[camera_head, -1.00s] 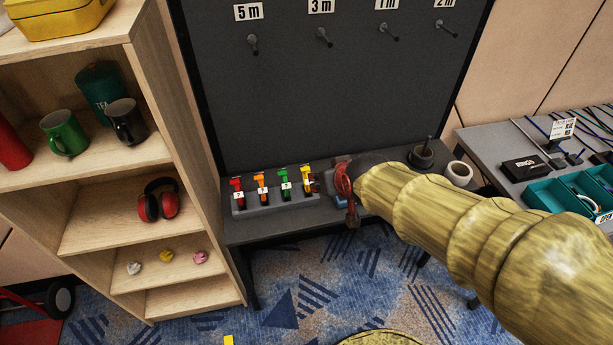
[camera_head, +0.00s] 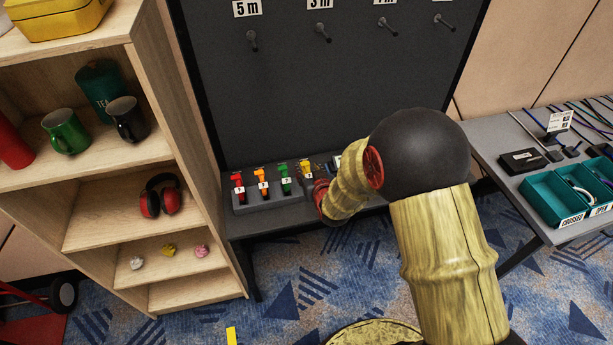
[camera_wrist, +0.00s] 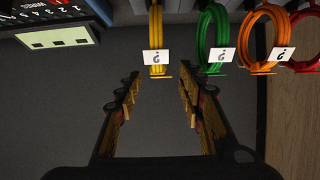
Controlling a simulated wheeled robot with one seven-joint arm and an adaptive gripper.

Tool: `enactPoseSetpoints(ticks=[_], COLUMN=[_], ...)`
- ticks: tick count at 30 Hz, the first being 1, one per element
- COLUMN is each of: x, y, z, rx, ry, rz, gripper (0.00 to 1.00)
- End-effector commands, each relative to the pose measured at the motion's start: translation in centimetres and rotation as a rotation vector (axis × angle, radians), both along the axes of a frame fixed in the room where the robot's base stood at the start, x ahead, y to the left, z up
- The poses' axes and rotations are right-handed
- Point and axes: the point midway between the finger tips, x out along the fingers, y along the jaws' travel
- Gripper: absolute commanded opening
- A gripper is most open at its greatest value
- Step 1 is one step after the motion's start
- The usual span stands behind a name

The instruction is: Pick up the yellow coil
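In the wrist view, which looks turned over, the yellow coil (camera_wrist: 155,30) is at top centre with a white "?" tag. My gripper (camera_wrist: 160,85) is open and empty. Its two fingers lie on either side below the coil in that picture, pointing toward it, with a gap between the fingertips and the tag. In the head view my gripper is mostly hidden by my arm, just right of the coil.
Green (camera_wrist: 211,40), orange (camera_wrist: 266,35) and red (camera_wrist: 306,45) coils stand close beside the yellow one. A dark numbered device (camera_wrist: 50,20) is at the wrist view's upper left. A wooden shelf (camera_head: 215,230) stands left of the bench. Teal bins (camera_head: 553,200) are at right.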

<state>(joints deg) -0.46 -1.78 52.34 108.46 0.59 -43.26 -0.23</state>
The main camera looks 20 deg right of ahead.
Motion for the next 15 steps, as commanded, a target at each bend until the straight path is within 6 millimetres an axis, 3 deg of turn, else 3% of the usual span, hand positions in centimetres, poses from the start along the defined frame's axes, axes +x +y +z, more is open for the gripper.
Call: enactPoseSetpoints(ticks=[7,15], x=[3.2,4.1], y=[-0.3,-0.3], z=[-1.6,-1.8], rx=[0.0,-0.001], ry=[0.001,0.001], rz=[-0.001,0.0], gripper=[0.39,0.39])
